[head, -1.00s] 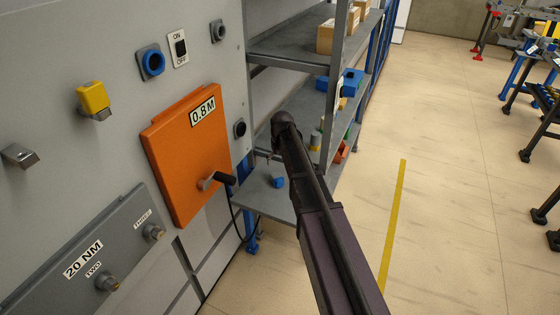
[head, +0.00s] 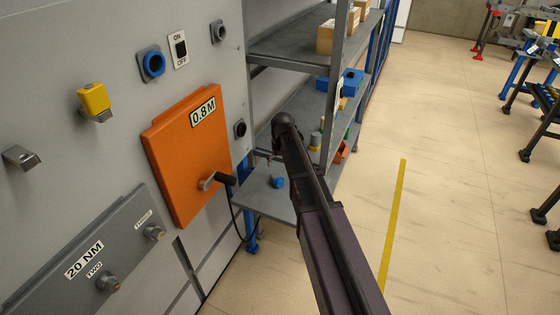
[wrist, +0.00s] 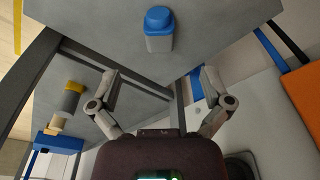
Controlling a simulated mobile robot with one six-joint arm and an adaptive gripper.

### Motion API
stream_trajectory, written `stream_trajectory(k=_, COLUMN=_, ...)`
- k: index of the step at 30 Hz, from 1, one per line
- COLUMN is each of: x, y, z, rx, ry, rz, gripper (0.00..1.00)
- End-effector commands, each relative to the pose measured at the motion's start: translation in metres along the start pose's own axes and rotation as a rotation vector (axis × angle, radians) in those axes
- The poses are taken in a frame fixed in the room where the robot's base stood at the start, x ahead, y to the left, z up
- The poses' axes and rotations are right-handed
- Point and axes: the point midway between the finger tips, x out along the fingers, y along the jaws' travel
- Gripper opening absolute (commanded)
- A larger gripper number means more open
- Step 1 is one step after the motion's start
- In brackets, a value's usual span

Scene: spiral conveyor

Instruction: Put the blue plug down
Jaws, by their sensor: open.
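The blue plug (head: 278,183) sits on the low grey shelf beside the machine panel. In the wrist view the plug (wrist: 159,30) has a blue cap and a grey body and stands on the grey shelf surface (wrist: 215,25). My gripper (wrist: 160,92) is open, with its two fingers spread wide and nothing between them. The plug is apart from the fingers, beyond their tips toward the top of the wrist view. In the head view my arm hides much of the gripper (head: 264,157).
The orange 0.8 M door (head: 185,155) with its handle is left of the shelf. A yellow plug (head: 92,98) sits on a panel holder. A yellow-and-grey plug (wrist: 72,98) and a blue bin (wrist: 58,142) are on another shelf. Shelf posts stand close to my arm.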

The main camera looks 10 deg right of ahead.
Motion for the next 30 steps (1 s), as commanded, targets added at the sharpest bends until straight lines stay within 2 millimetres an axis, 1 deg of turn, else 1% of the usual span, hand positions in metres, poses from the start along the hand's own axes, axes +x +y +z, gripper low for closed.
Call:
stream_trajectory(k=1, x=-0.002, y=-0.002, z=0.013, rx=0.005, ry=-0.005, rz=0.0, gripper=0.99)
stream_trajectory(k=2, x=-0.002, y=-0.003, z=0.02, rx=0.008, ry=-0.008, rz=0.0, gripper=0.99)
stream_trajectory(k=5, x=-0.006, y=-0.008, z=0.048, rx=0.022, ry=-0.02, rz=0.0, gripper=0.99)
stream_trajectory(k=8, x=-0.01, y=-0.013, z=0.084, rx=0.042, ry=-0.037, rz=0.001, gripper=0.99)
stream_trajectory(k=9, x=-0.012, y=-0.016, z=0.1, rx=0.051, ry=-0.045, rz=0.001, gripper=0.99)
stream_trajectory(k=11, x=-0.015, y=-0.02, z=0.124, rx=0.065, ry=-0.056, rz=0.003, gripper=0.99)
stream_trajectory(k=12, x=-0.017, y=-0.022, z=0.14, rx=0.075, ry=-0.065, rz=0.003, gripper=0.99)
stream_trajectory(k=15, x=-0.022, y=-0.028, z=0.178, rx=0.098, ry=-0.084, rz=0.006, gripper=0.99)
stream_trajectory(k=18, x=-0.026, y=-0.033, z=0.211, rx=0.118, ry=-0.102, rz=0.008, gripper=0.99)
stream_trajectory(k=21, x=-0.029, y=-0.036, z=0.234, rx=0.134, ry=-0.115, rz=0.01, gripper=0.99)
stream_trajectory(k=24, x=-0.03, y=-0.038, z=0.248, rx=0.144, ry=-0.123, rz=0.011, gripper=0.99)
stream_trajectory(k=27, x=-0.031, y=-0.039, z=0.254, rx=0.149, ry=-0.128, rz=0.012, gripper=0.99)
stream_trajectory(k=30, x=-0.031, y=-0.039, z=0.255, rx=0.151, ry=-0.129, rz=0.012, gripper=0.99)
